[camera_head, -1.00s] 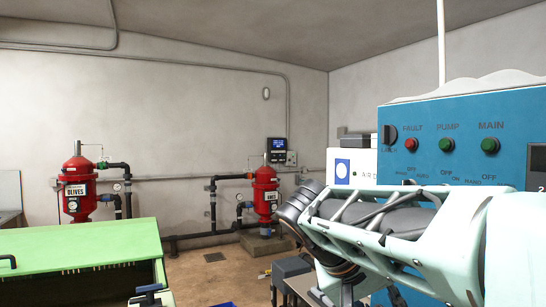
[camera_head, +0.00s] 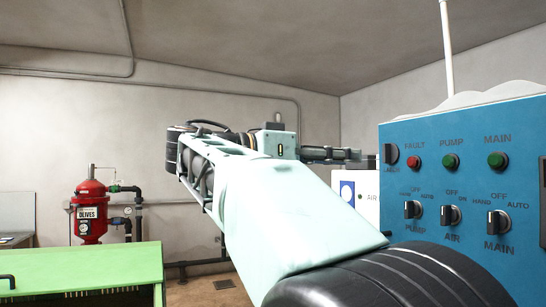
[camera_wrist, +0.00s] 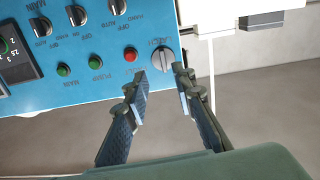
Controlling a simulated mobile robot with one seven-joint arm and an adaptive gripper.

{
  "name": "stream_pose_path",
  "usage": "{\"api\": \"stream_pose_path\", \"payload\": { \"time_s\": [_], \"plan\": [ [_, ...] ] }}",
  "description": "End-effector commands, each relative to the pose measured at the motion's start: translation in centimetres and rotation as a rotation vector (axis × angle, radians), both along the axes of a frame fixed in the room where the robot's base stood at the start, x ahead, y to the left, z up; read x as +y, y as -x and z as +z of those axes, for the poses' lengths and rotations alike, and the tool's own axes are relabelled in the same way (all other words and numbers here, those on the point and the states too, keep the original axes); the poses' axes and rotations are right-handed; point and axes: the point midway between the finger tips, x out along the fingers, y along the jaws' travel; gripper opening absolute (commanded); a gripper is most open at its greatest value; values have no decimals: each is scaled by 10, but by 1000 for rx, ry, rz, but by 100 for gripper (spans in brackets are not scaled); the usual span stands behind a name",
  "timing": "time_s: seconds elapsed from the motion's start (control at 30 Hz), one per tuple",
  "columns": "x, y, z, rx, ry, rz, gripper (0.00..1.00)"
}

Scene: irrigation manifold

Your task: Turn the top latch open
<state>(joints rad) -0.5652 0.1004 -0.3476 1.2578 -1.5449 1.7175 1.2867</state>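The latch (camera_wrist: 162,59) is a round grey knob with a raised grip bar, at the panel's edge beside the red FAULT button. In the head view the latch (camera_head: 391,155) is at the upper left corner of the blue panel (camera_head: 455,180). My gripper (camera_wrist: 162,75) is open and empty in the wrist view, its two fingertips spread to either side of the latch's near edge. I cannot tell if they touch it. In the head view my gripper (camera_head: 350,154) points right toward the latch, just left of the panel.
The red FAULT button (camera_wrist: 130,54) is close beside the left finger. Green buttons (camera_wrist: 63,69) and black selector knobs (camera_head: 412,209) share the panel. A white box (camera_head: 362,195) stands just left of the panel. A green-topped bench (camera_head: 80,265) and a red tank (camera_head: 90,211) are at left.

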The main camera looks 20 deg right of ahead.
Motion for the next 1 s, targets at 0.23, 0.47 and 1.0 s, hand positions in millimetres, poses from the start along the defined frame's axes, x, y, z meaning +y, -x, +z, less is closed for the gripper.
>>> {"api": "stream_pose_path", "payload": {
  "time_s": [0.23,0.47,1.0],
  "plan": [
    [-3,1,15,-73,20,-7,24],
    [-43,-1,16,-69,18,-8,24],
    [-102,-7,13,-70,18,-4,24]
  ]
}}
